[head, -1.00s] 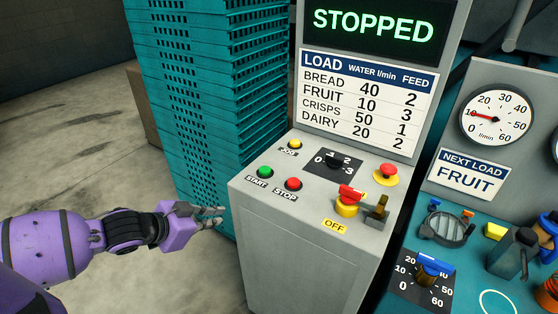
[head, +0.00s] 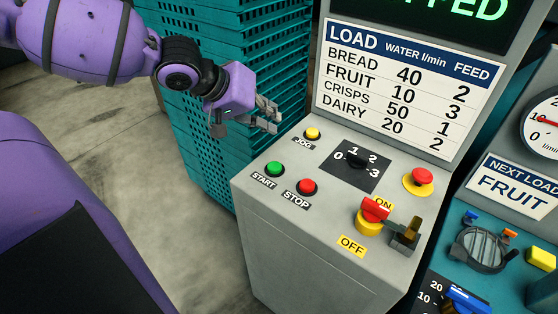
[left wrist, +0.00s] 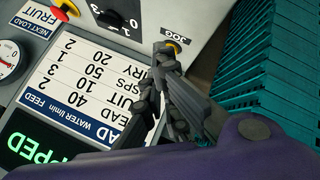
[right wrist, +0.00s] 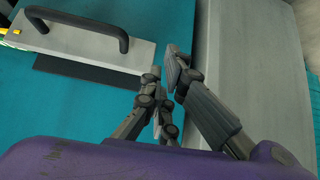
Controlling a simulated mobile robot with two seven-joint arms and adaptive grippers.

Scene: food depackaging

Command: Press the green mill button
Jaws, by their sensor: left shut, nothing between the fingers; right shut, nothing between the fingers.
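The green START button (head: 274,169) is on the left of the grey control panel (head: 262,215), with a START label in front of it. My left gripper (head: 272,118) is shut and empty. In the head view it is above and behind the green button, near the yellow JOG button (head: 312,134), and apart from the green button. In the left wrist view my left gripper (left wrist: 163,62) shows beside the JOG button (left wrist: 176,44); the green button is not in that view. My right gripper (right wrist: 164,78) is shut and empty in the right wrist view, over a teal surface.
The red STOP button (head: 307,187) sits just right of the green one. A rotary selector (head: 356,160), a red emergency button (head: 421,177) and a red switch handle (head: 375,208) are further right. Teal stacked crates (head: 230,60) stand behind. A grey handled plate (right wrist: 80,40) shows in the right wrist view.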

